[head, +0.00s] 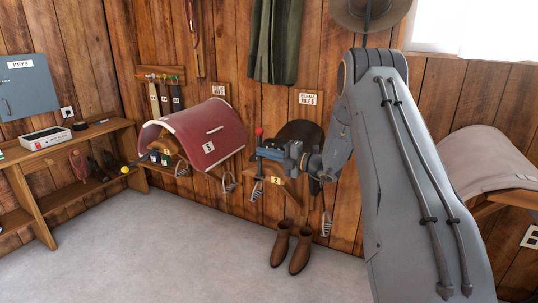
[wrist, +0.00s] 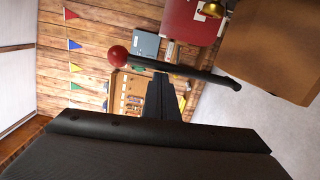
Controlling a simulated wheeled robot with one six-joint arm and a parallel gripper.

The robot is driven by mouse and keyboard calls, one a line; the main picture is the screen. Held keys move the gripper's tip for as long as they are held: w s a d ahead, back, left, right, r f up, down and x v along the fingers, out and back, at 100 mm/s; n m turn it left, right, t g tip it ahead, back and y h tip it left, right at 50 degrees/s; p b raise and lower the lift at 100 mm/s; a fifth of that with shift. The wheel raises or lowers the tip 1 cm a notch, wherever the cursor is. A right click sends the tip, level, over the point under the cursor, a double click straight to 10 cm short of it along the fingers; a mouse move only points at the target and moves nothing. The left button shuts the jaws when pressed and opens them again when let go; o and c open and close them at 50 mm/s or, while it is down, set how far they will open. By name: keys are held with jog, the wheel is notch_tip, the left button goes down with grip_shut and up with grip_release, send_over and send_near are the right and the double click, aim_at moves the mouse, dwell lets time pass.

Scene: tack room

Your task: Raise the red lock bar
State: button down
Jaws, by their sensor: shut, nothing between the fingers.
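The lock bar is a dark rod (wrist: 190,70) with a red ball knob (wrist: 117,55) at one end. In the wrist view, which is turned on its side, it crosses just beyond my fingertips. In the head view the red knob (head: 259,131) is at the top, and the bar stands roughly upright at the wooden rack labelled 2 (head: 276,181). My gripper (head: 258,153) is below the knob at the rack's front end. Its dark fingers (wrist: 163,78) are shut and empty, close to the bar; I cannot tell whether they touch it.
The red-covered saddle rack (head: 205,138) is to the left of my gripper. A dark saddle (head: 298,133) is behind it on the wall. Brown boots (head: 291,248) stand on the floor below. A wooden bench (head: 65,150) is at left. The middle floor (head: 170,250) is clear.

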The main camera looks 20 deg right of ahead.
jog(key=shift+w+d+r, duration=0.1)
jog(key=shift+d+r, duration=0.05)
jog(key=shift+d, duration=0.1)
jog(key=s+d, duration=0.4)
jog(key=s, duration=0.7)
dwell(0.3)
